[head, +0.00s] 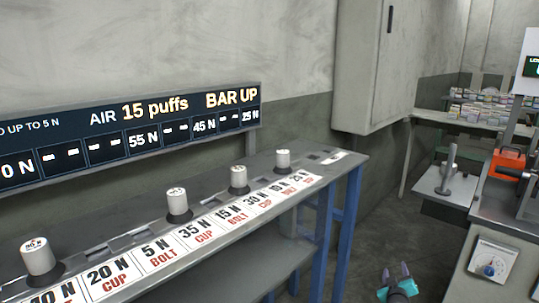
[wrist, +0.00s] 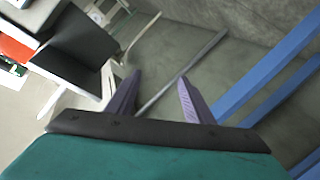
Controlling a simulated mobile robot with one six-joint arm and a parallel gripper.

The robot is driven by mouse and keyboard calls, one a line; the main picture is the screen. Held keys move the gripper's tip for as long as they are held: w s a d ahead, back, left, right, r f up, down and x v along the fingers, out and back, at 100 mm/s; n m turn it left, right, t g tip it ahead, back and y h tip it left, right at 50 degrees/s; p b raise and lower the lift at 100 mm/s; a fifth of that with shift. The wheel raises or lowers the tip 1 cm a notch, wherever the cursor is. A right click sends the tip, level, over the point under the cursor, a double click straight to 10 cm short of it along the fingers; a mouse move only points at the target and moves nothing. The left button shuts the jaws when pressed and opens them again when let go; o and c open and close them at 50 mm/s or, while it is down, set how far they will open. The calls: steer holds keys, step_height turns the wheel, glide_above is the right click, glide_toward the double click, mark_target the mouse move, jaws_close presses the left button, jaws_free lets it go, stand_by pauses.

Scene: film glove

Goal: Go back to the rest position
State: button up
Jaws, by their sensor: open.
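My gripper (head: 396,272) shows low in the head view, right of centre, in front of the floor and to the right of the bench's blue leg. In the wrist view its two purple fingers (wrist: 155,98) stand apart with nothing between them. It is open and empty, clear of the bench and of the machine at the right. The rest of my arm is out of the head view.
A long bench (head: 350,163) carries several white cylinders and a strip of force labels. A lit sign (head: 130,130) hangs behind it. Machinery with an orange part (head: 508,162) and a dial box (head: 492,258) stands right. Floor between is free.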

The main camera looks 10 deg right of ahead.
steer(key=w+a+f+n+g+y+p, duration=0.1)
steer(key=a+f+y+p, duration=0.2)
steer(key=a, duration=0.6)
steer(key=w+a+f+g+y+p, duration=0.1)
steer(key=a+f+p, duration=0.1)
steer(key=a+p, duration=0.5)
steer(key=s+a+f+n+g+y+p, duration=0.1)
steer(key=s+a+f+g+p, duration=0.15)
steer(key=a, duration=0.55)
steer(key=s+a+f+g+y+p, duration=0.1)
steer(key=s+a+f+y, duration=0.2)
steer(key=a, duration=0.5)
steer(key=s+a+f+g+p, duration=0.25)
steer(key=s+a, duration=0.35)
steer(key=s, duration=0.3)
steer(key=s+a+f+g+p, duration=0.25)
steer(key=s+a, duration=0.25)
steer(key=s, duration=0.3)
steer(key=s+a+r+m+g, duration=0.1)
steer(key=s+g, duration=0.3)
steer(key=s, duration=0.5)
steer(key=s+a+r+m+g+p, duration=0.1)
steer(key=s+g, duration=0.3)
steer(key=s, duration=0.5)
steer(key=shift+a+r+m+y, duration=0.3)
steer(key=shift+r+m, duration=0.2)
steer(key=shift+c, duration=0.2)
